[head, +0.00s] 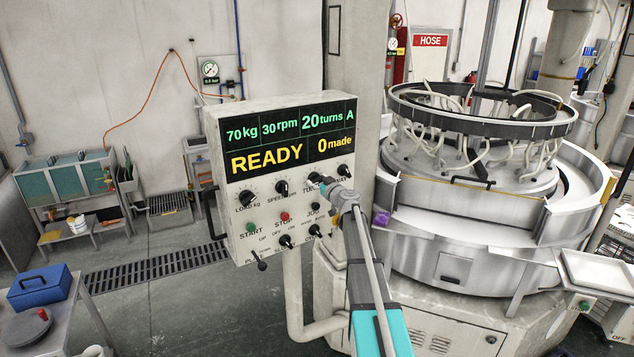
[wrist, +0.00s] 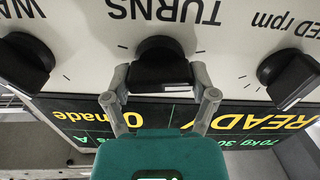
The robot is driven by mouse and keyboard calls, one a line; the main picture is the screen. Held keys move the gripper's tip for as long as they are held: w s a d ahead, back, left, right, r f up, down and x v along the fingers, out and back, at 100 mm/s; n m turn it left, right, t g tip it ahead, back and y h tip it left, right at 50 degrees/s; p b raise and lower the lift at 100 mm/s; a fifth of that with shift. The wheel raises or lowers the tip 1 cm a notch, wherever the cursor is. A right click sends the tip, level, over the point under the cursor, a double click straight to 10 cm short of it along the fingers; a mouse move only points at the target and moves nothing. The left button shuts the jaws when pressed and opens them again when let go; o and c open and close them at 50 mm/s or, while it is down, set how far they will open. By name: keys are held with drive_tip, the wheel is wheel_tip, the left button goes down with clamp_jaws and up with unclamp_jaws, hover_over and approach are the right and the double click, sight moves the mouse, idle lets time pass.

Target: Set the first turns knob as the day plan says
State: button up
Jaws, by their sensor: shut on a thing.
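The control panel (head: 228,180) faces me, with a row of black knobs below its display (head: 290,138). The display reads 70 kg, 30 rpm, 20 turns, A, READY and 0 made. My gripper (head: 322,184) is at the TURNS knob (head: 314,177), partly covering it and its label. In the wrist view, where lettering appears upside down, my gripper (wrist: 160,80) has its two grey fingers on either side of the black TURNS knob (wrist: 160,55) and is shut on it. The knob's pointer setting is hard to read. I see no readable day plan.
The SPEED knob (head: 281,187) is close on one side of the TURNS knob, and another knob (head: 344,170) on the other. Small switches and buttons, including a red one (head: 285,216), sit below. A large round lapping machine (head: 460,250) stands to the right.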

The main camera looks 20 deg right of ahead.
drive_tip(key=shift+m, duration=2.1)
drive_tip(key=o, duration=1)
drive_tip(key=shift+w, duration=0.1)
drive_tip(key=shift+s, duration=0.2)
drive_tip(key=s, duration=0.4)
drive_tip(key=s+d, duration=0.1)
drive_tip(key=s, duration=0.6)
drive_tip(key=shift+s+d, duration=0.3)
drive_tip(key=shift+d, duration=0.05)
